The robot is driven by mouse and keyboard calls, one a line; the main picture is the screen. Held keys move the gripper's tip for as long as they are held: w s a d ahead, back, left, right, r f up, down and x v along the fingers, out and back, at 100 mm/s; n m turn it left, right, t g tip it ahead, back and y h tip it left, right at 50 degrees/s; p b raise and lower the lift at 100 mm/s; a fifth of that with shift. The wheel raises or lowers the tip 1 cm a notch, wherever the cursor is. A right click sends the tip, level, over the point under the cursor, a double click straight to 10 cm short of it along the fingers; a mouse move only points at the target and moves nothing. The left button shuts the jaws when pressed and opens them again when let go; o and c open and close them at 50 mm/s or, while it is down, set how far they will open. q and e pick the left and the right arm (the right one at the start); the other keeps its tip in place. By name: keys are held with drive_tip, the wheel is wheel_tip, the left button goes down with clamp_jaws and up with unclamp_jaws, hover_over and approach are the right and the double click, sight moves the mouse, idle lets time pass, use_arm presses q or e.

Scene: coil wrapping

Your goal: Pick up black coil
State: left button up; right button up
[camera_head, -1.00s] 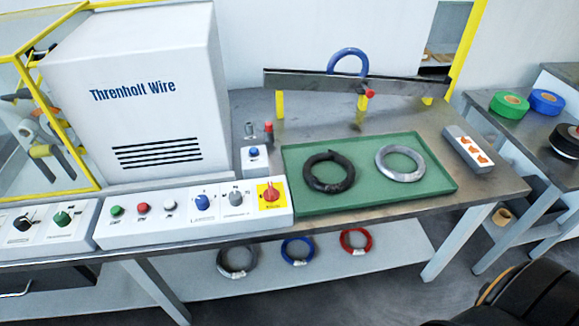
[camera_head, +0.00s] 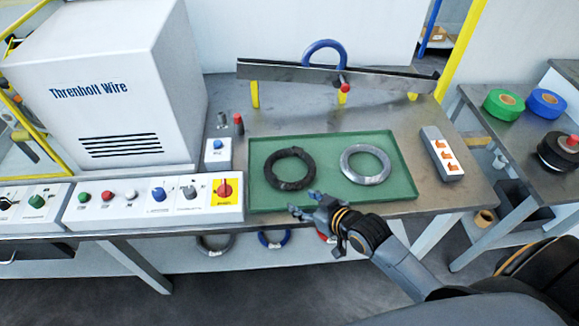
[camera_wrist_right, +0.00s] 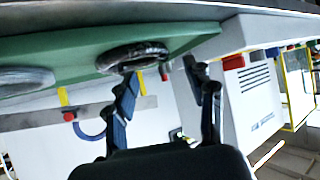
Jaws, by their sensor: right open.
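The black coil (camera_head: 290,168) lies flat in the left half of the green tray (camera_head: 330,204), beside a silver coil (camera_head: 365,165). It also shows in the right wrist view (camera_wrist_right: 131,55), where the picture is upside down. My right gripper (camera_head: 303,208) is at the tray's front edge, in front of the black coil and apart from it. Its two fingers also show spread and empty in the right wrist view (camera_wrist_right: 165,95). My left gripper is in neither view.
A control panel (camera_head: 150,198) and the white Threnholt Wire machine (camera_head: 110,75) stand to the left. A sloped rail (camera_head: 300,72) with a blue coil (camera_head: 323,50) is behind the tray. A grey box with orange switches (camera_head: 441,152) sits right of the tray. Coils lie on the shelf below.

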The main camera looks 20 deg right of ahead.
sight(276, 180)
drive_tip(key=shift+w+d+r, duration=0.15)
drive_tip(key=shift+w+r, duration=0.35)
drive_tip(key=shift+w, duration=0.05)
drive_tip(key=shift+w+t, duration=0.3)
drive_tip(key=shift+w, duration=0.1)
drive_tip(key=x, duration=1.3)
drive_tip(key=shift+a+r, duration=0.1)
drive_tip(key=shift+a, duration=0.1)
drive_tip(key=shift+c, duration=0.2)
drive_tip(key=shift+s, duration=0.1)
clamp_jaws()
